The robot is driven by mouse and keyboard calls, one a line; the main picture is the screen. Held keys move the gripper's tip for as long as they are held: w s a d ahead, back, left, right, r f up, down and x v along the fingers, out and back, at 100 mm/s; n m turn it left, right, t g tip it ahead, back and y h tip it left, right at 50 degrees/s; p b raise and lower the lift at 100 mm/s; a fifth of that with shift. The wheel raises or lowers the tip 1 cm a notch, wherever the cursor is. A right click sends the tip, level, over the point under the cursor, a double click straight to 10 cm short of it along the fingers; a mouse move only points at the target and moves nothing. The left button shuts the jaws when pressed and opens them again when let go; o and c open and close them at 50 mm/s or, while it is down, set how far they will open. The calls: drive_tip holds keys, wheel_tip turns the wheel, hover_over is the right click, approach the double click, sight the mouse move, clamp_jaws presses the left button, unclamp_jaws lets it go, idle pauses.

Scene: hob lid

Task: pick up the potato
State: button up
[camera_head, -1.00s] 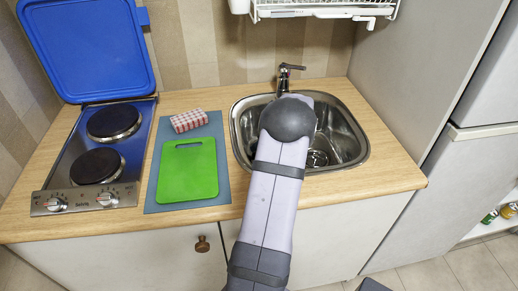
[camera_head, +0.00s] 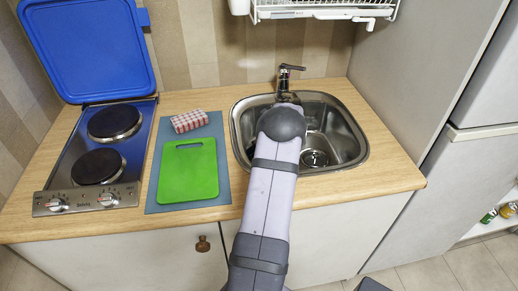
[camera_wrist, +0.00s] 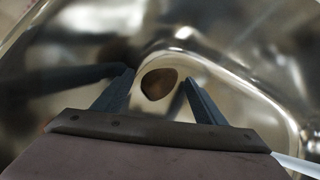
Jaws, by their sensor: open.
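The potato (camera_wrist: 159,83) is a small brown, rounded lump in the metal sink (camera_wrist: 255,60), seen in the wrist view. My gripper (camera_wrist: 160,86) is open, with one dark finger on each side of the potato in the picture. The potato lies between and a little beyond the fingertips; I cannot tell how far below them it is. In the head view my arm covers part of the sink (camera_head: 345,125), and the potato and gripper are hidden behind it.
A tap (camera_head: 286,75) stands at the sink's back edge. Left of the sink are a green cutting board (camera_head: 188,172), a red checked cloth (camera_head: 189,121) and a hob (camera_head: 60,150) with its blue lid (camera_head: 88,48) raised. A dish rack (camera_head: 325,10) hangs above.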

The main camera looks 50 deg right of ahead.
drive_tip(key=c, duration=1.1)
drive_tip(key=shift+r, duration=0.25)
wheel_tip(320, 180, up, 28)
drive_tip(key=shift+f+p, duration=0.2)
drive_tip(key=shift+p, duration=0.95)
